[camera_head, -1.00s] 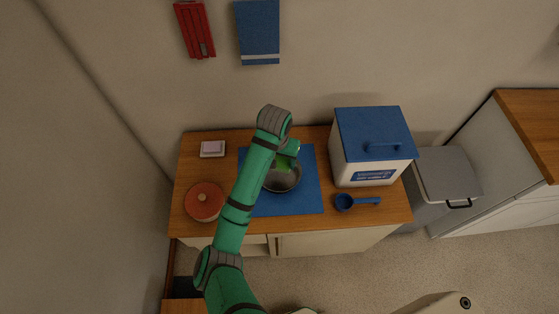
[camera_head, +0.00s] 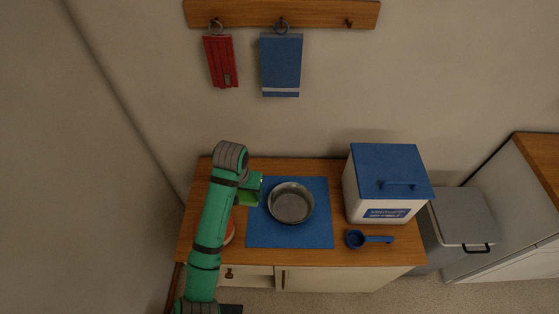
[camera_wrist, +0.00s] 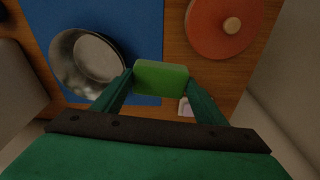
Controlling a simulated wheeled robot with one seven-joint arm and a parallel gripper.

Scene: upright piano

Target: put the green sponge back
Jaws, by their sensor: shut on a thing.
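My gripper (camera_head: 254,188) is shut on the green sponge (camera_head: 247,199) and holds it above the counter, left of the metal bowl (camera_head: 291,203). In the wrist view the green sponge (camera_wrist: 160,78) sits between both fingertips. A small pale dish with a pinkish bar (camera_wrist: 185,106) shows partly behind the sponge and right finger in the wrist view; my arm hides it in the head view.
The bowl stands on a blue mat (camera_head: 262,235). A reddish round lid (camera_wrist: 222,28) lies at the counter's left, mostly behind my arm in the head view.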

